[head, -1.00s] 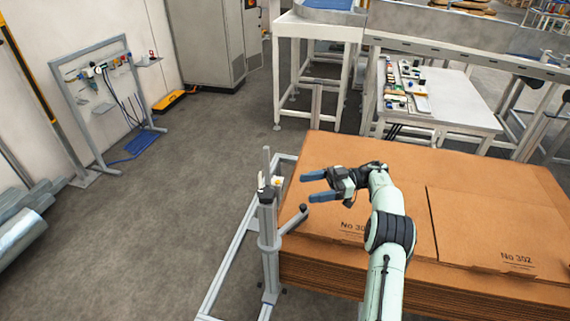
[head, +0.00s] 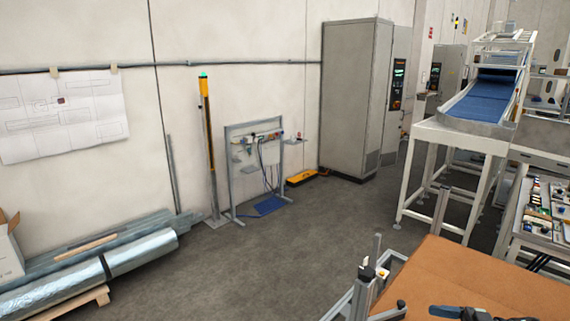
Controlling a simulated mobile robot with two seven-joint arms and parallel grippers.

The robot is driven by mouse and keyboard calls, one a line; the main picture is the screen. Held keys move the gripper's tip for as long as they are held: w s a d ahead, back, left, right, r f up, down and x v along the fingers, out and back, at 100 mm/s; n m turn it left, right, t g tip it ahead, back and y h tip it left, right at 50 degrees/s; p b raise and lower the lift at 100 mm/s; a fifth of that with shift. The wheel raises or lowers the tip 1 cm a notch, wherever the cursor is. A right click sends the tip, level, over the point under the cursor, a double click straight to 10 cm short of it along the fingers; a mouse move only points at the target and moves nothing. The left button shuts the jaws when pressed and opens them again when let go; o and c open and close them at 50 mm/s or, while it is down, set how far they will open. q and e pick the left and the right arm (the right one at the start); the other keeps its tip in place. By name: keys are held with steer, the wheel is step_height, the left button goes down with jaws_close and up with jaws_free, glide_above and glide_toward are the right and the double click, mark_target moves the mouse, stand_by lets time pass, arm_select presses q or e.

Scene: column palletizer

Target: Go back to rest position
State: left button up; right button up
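My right gripper (head: 446,312) shows only in part at the bottom edge of the head view, toward the right. One blue finger and some dark gripper body are visible above the brown cardboard stack (head: 440,275). The other finger is cut off by the picture's edge, so its opening cannot be told. No object shows at the visible finger. My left gripper is not in view.
A grey metal post and frame (head: 363,290) stands at the stack's left side. Open grey floor (head: 270,260) lies to the left. Foil-wrapped rolls (head: 80,275) lie by the wall. A grey cabinet (head: 350,100) and a blue chute (head: 485,100) stand behind.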

steer(key=w+a+f+m+t+h, duration=0.6)
steer(key=w+f+m+t+h, duration=0.1)
steer(key=w+f+m+t, duration=0.45)
steer(key=s+a+f+m+g+h, duration=0.2)
steer(key=a+f+m+h, duration=0.15)
steer(key=f, duration=0.45)
steer(key=s+a+f+m+g+h, duration=0.1)
steer(key=a+f+m+h, duration=0.25)
steer(key=f, duration=0.45)
steer(key=s+a+f+g, duration=0.7)
steer(key=s+a+f, duration=0.2)
steer(key=s+f, duration=0.3)
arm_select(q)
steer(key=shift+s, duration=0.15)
arm_select(e)
steer(key=s+a+g, duration=0.4)
steer(key=s, duration=0.7)
steer(key=s+a+g, duration=0.4)
steer(key=s, duration=0.7)
steer(key=shift+a+f+n+y, duration=0.15)
steer(key=shift+a+n+y, duration=0.15)
steer(key=shift+n+y, duration=0.1)
